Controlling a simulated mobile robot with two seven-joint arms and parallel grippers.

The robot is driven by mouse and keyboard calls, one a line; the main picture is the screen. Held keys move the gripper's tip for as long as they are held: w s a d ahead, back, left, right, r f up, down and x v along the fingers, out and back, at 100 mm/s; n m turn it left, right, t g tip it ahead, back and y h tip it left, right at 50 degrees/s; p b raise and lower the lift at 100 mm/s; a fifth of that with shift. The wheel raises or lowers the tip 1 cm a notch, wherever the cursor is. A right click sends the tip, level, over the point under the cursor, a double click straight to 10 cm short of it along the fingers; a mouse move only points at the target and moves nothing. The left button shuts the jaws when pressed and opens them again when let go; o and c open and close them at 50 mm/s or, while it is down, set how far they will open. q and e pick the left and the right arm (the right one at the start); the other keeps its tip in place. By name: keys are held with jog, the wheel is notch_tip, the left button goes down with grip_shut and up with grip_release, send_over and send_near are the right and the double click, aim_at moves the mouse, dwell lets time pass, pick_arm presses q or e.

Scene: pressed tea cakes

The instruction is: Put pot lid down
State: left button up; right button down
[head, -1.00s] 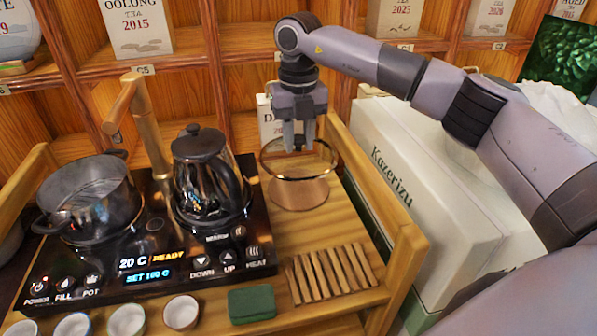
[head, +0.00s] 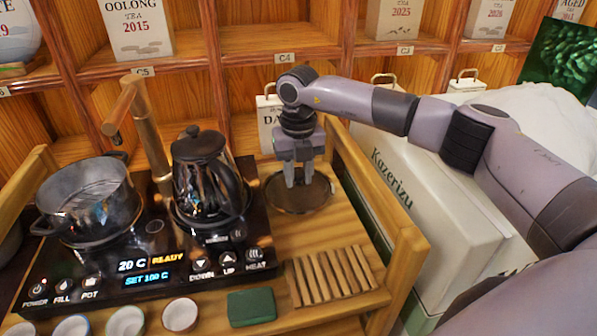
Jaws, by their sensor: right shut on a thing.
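The pot lid (head: 312,200) is a dark, glassy disc with a thin metal rim. It is low over the wooden tray top, to the right of the kettle; I cannot tell whether it touches the surface under it. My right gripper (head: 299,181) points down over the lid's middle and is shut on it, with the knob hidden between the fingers. The pot (head: 85,203) stands uncovered on the left of the black heating plate. My left gripper is not in view.
A dark kettle (head: 208,180) stands on the black heater unit (head: 150,275) left of the lid. A slatted wooden rack (head: 331,275), a green block (head: 251,307) and several small cups lie in front. A wooden rail and a large white box (head: 430,205) bound the right.

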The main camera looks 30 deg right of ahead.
aim_at(298, 173)
jog(key=c, duration=0.8)
grip_release()
notch_tip(298, 173, up, 12)
jog(key=shift+r, duration=0.1)
